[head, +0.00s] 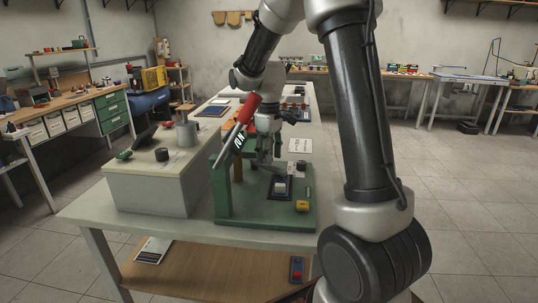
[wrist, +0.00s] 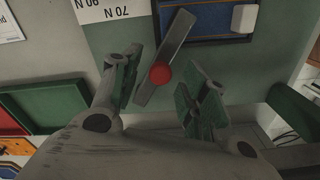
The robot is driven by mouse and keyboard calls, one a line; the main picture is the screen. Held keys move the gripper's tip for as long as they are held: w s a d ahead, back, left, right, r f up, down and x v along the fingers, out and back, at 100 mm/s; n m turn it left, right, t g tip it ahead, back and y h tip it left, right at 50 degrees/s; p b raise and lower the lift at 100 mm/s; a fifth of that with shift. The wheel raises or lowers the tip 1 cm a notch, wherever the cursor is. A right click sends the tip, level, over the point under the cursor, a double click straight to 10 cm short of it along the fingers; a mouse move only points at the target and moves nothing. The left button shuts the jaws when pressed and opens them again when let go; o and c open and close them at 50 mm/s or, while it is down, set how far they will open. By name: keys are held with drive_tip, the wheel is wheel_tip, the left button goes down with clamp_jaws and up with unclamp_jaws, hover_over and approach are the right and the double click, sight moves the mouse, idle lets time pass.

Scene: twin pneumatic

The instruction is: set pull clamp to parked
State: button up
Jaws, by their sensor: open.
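A green fixture (head: 222,192) with an upright side wall and a flat base stands on the near end of the long table. A red handle (head: 247,108) rises tilted from it, with white lettering on a dark part below. My gripper (head: 266,160) is over the base, beside the handle, pointing down. In the wrist view my gripper (wrist: 163,92) is open, its two fingers apart. A grey bar (wrist: 176,38) with a round red knob (wrist: 160,73) shows between the fingers, with no visible contact. I cannot tell which part is the pull clamp.
A blue pad (head: 289,194) and a yellow block (head: 302,206) lie on the base. A pale box (head: 150,185) with a grey cylinder (head: 186,131) stands left. The floor at right is clear.

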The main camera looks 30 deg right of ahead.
drive_tip(key=shift+f, duration=0.15)
clamp_jaws()
drive_tip(key=shift+s+a, duration=0.1)
drive_tip(key=a+m, duration=0.1)
drive_tip(key=m, duration=0.2)
drive_tip(key=shift+s+a, duration=0.15)
drive_tip(key=shift+a, duration=0.2)
drive_tip(key=shift+a+m, duration=0.4)
drive_tip(key=shift+m, duration=0.4)
drive_tip(key=shift+a+m, duration=0.35)
drive_tip(key=shift+m, duration=0.45)
unclamp_jaws()
